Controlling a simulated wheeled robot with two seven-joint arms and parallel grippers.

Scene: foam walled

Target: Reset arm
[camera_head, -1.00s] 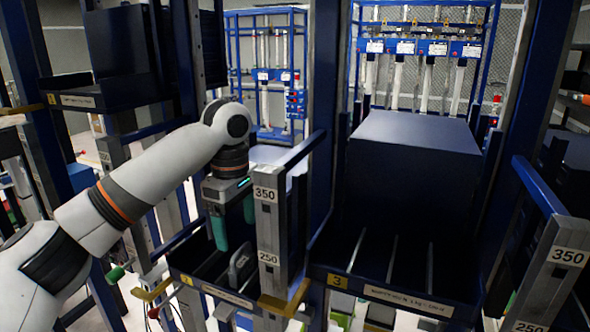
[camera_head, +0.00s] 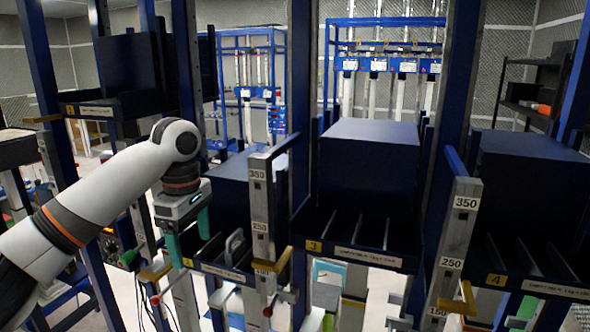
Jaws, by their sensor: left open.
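My left arm comes in from the left. My left gripper (camera_head: 188,238) points down in front of the rack, at the left end of the shelf tray labelled 2 (camera_head: 226,272). Its green fingers are apart and I see nothing held between them. A grey handle-like part (camera_head: 234,246) stands in that tray, to the right of the fingers and apart from them. My right arm and gripper are not in view.
A grey post (camera_head: 260,210) marked 350 and 250 stands right of the gripper. A large dark blue box (camera_head: 368,165) sits behind tray 3 (camera_head: 350,253), and another (camera_head: 532,185) behind tray 4 (camera_head: 540,288). Blue frames with white columns (camera_head: 388,62) stand at the back.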

